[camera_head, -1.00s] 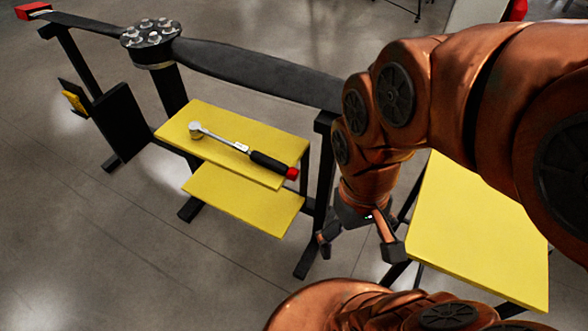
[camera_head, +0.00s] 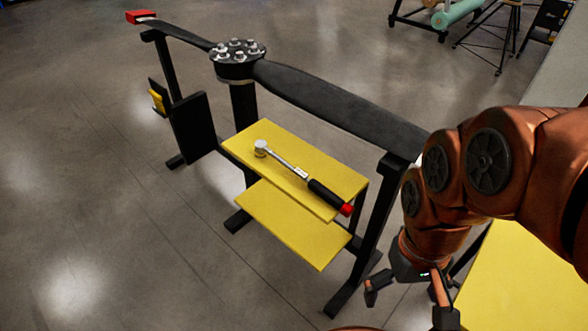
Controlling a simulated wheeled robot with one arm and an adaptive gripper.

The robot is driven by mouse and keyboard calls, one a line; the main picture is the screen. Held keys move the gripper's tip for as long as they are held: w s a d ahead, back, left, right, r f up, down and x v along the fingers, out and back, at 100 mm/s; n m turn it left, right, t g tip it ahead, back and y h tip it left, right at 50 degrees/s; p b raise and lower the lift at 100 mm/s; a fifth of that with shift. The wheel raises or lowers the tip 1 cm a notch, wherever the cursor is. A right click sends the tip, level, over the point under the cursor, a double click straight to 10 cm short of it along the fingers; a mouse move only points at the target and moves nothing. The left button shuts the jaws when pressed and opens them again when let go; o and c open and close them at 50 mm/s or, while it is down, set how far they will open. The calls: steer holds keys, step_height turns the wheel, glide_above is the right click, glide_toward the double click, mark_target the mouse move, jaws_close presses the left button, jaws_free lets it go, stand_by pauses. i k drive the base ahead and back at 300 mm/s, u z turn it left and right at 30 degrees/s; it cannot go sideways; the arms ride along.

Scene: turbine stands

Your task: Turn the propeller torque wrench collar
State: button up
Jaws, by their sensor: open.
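The torque wrench (camera_head: 303,175) lies on the upper yellow shelf of the propeller stand. It has a silver ratchet head (camera_head: 262,149) at the left, a black grip (camera_head: 325,194) and a red collar end (camera_head: 346,209) near the shelf's right front corner. The black propeller (camera_head: 335,104) rests across the stand above, with a bolted hub (camera_head: 238,52). My gripper (camera_head: 405,307) hangs open and empty at the lower right, fingers pointing down, to the right of the wrench and apart from it.
A lower yellow shelf (camera_head: 290,228) sits under the upper one (camera_head: 240,147). Another yellow surface (camera_head: 520,275) is at the right, partly behind my arm. Black stand legs (camera_head: 360,250) are between the wrench and my gripper. The floor at left is clear.

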mark_target(347, 208)
steer(key=z, duration=1.05)
steer(key=k, duration=0.8)
steer(key=u, duration=1.5)
